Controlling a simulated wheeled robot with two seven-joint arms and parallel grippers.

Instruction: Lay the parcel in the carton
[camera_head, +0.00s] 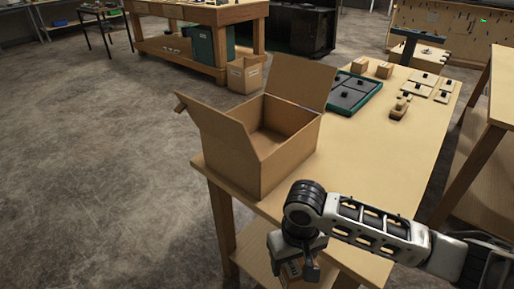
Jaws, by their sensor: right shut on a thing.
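The carton (258,152) is an open brown cardboard box near the left front corner of the wooden table (372,165). Its flaps stand up and outward, and the part of its inside that shows looks empty. My right gripper (298,268) is in front of the carton, low in the picture by the table's front edge. It points down and is shut on the parcel (289,273), a small brown box with a dark mark. The gripper hides much of the parcel, and the parcel is outside the carton. My left gripper is not in view.
A green-edged tray (353,92) with dark panels lies behind the carton. Small boxes (360,65), a wooden tool (400,108) and several flat plates (425,79) lie farther back. The tabletop right of the carton is clear. Another carton (244,75) stands on the floor.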

